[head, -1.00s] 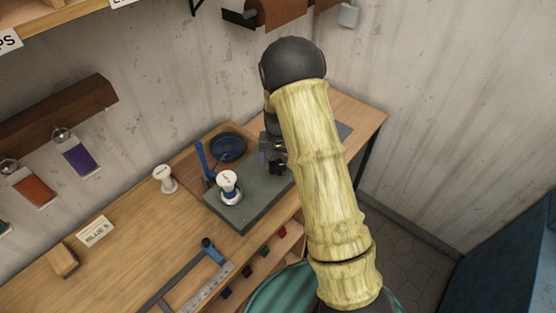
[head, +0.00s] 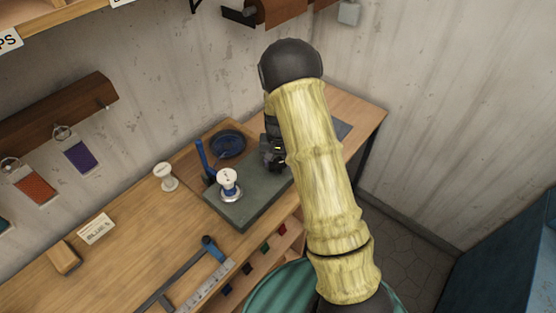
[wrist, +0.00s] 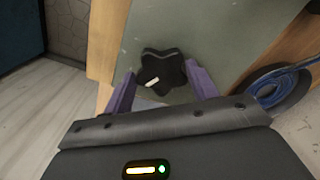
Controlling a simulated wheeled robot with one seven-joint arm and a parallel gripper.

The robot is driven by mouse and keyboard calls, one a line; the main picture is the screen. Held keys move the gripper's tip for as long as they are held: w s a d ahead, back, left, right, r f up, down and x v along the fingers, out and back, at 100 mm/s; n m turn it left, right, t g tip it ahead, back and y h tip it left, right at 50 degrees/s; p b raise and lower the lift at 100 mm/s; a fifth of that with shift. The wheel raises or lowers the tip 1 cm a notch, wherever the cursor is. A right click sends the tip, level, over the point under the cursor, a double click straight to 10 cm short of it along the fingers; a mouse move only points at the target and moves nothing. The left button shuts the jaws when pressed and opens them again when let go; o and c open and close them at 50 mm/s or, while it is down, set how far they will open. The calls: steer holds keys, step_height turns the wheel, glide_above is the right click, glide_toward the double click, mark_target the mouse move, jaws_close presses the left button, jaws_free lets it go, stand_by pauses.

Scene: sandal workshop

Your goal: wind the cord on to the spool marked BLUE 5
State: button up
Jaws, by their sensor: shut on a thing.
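My gripper (wrist: 162,84) has its two purple fingers closed around a black star-shaped knob (wrist: 165,68) with a white mark, on the grey-green block. In the head view my gripper (head: 274,152) is at the block's far right end, mostly hidden by my arm. A white spool (head: 229,178) stands upright on a silver seat on the grey-green block (head: 250,206); the writing on its top is too small to read. A blue cord coil (head: 228,146) lies in a dark round dish behind the block, also in the wrist view (wrist: 284,88).
Another white spool (head: 165,177) stands on the bench to the left. A card reading BLUE 5 (head: 97,229) and a wooden block (head: 63,259) are farther left. Small coloured pieces are in the shelf below.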

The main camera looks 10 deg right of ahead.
steer(key=shift+m, duration=0.3)
steer(key=m, duration=0.9)
steer(key=shift+r+m, duration=0.1)
steer(key=shift+m, duration=0.3)
steer(key=m+p, duration=0.1)
steer(key=m, duration=0.2)
steer(key=shift+a+m, duration=0.1)
steer(key=shift+m, duration=0.2)
steer(key=m+p, duration=0.3)
steer(key=m, duration=0.3)
steer(key=shift+r, duration=0.1)
steer(key=m+p, duration=0.2)
steer(key=m, duration=0.3)
steer(key=shift+a+m, duration=0.1)
steer(key=shift+m, duration=0.2)
steer(key=shift+w, duration=0.1)
steer(key=o, duration=1)
